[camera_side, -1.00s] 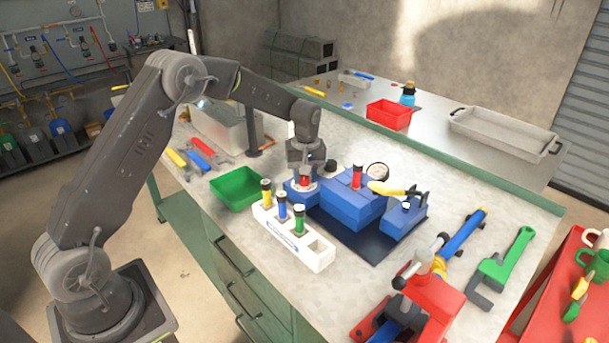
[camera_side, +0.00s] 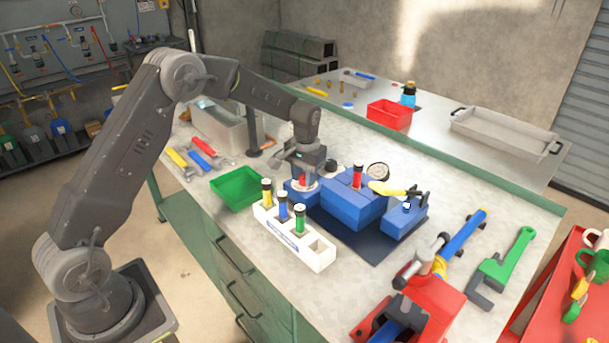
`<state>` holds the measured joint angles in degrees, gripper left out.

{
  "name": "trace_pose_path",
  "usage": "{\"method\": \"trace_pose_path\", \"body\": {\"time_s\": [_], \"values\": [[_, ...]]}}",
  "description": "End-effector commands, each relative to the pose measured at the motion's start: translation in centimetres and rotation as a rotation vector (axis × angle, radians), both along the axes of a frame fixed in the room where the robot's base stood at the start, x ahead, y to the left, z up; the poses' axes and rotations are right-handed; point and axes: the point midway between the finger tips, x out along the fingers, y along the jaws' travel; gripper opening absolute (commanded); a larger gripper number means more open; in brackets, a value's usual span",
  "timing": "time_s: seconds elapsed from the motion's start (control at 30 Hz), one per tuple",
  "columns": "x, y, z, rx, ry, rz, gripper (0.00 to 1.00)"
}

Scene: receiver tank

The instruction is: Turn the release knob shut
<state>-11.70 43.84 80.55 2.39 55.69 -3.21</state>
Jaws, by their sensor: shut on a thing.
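The receiver tank is a blue blocky unit (camera_side: 350,208) on a dark mat in the middle of the bench. A red knob (camera_side: 303,181), which I take for the release knob, stands on its left end block. My gripper (camera_side: 304,176) points down over this knob and is shut on it. The fingers and gripper body hide most of the knob, so its turn angle cannot be read. A second red-and-black upright piece (camera_side: 357,173) stands on the tank's top. A round gauge (camera_side: 378,171) and a yellow lever (camera_side: 393,189) are on its right side.
A white rack (camera_side: 293,236) with yellow, blue and green capped cylinders stands close in front of my gripper. A green tray (camera_side: 237,187) lies to the left. A red vise (camera_side: 437,300) and green wrench (camera_side: 505,266) are at the right. A red bin (camera_side: 389,114) stands behind.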

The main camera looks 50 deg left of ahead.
Motion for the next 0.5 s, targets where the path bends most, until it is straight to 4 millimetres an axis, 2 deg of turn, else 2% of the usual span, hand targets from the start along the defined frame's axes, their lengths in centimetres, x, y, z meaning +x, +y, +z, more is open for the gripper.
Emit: {"method": "trace_pose_path", "body": {"time_s": [0.5], "values": [[0.01, 0.01, 0.16, 0.000, -0.001, -0.058, 0.09]]}}
